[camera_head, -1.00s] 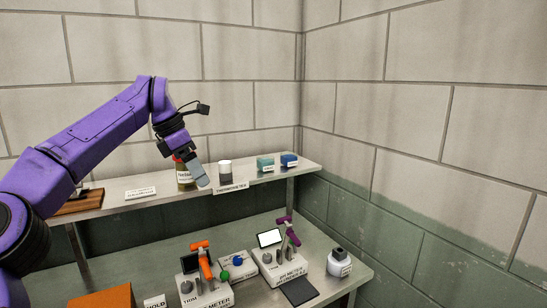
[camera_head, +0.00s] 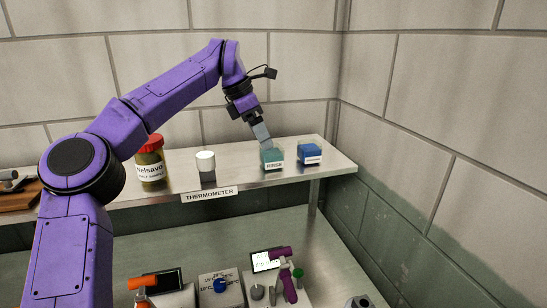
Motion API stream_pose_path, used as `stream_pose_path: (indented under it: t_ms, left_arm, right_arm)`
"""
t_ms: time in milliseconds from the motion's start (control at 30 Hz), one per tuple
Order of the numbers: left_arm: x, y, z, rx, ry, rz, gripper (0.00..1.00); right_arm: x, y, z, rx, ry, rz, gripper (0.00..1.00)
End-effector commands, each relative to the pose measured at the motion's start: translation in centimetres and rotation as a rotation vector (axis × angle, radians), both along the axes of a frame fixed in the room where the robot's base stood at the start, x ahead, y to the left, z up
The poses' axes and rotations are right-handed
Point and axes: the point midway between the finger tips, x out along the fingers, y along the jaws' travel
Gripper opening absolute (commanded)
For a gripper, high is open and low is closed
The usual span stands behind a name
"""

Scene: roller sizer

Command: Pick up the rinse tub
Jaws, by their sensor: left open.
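The rinse tub (camera_head: 273,161) is a small teal tub with a white label that seems to read RINSE. It stands on the upper metal shelf, toward its right end. My left gripper (camera_head: 262,134) points down at the tub from above and slightly left. Its grey fingers overlap the tub's top rim in the picture, and I cannot tell whether they touch it. The gripper is open, though the gap between its fingers is hard to see from here. My right gripper is not in view.
A blue tub (camera_head: 310,154) stands close to the right on the shelf (camera_head: 340,167). Left of the rinse tub are a white-topped container (camera_head: 206,163) and a red-lidded jar (camera_head: 150,165). A lower bench (camera_head: 170,245) holds instruments, including a purple-handled one (camera_head: 287,277). Block walls close the back and right.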

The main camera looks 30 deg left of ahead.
Motion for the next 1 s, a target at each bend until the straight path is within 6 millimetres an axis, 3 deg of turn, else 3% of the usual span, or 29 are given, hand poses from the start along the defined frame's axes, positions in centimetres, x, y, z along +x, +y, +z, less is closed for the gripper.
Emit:
stream_pose_path:
  t_ms: [400, 667, 867, 1000]
  left_arm:
    - [2.2, -2.1, -5.9, 0.000, 0.008, -0.001, 0.94]
    - [2.4, -2.3, -6.4, 0.001, 0.006, -0.002, 0.94]
    - [2.3, -2.3, -6.4, 0.000, 0.006, -0.002, 0.34]
    - [2.3, -2.3, -6.4, 0.000, 0.006, -0.002, 0.34]
  right_arm:
    - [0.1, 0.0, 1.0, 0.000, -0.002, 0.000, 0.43]
    - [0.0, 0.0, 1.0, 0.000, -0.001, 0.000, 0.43]
    - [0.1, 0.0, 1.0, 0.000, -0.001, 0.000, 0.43]
    - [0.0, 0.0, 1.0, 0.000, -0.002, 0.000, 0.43]
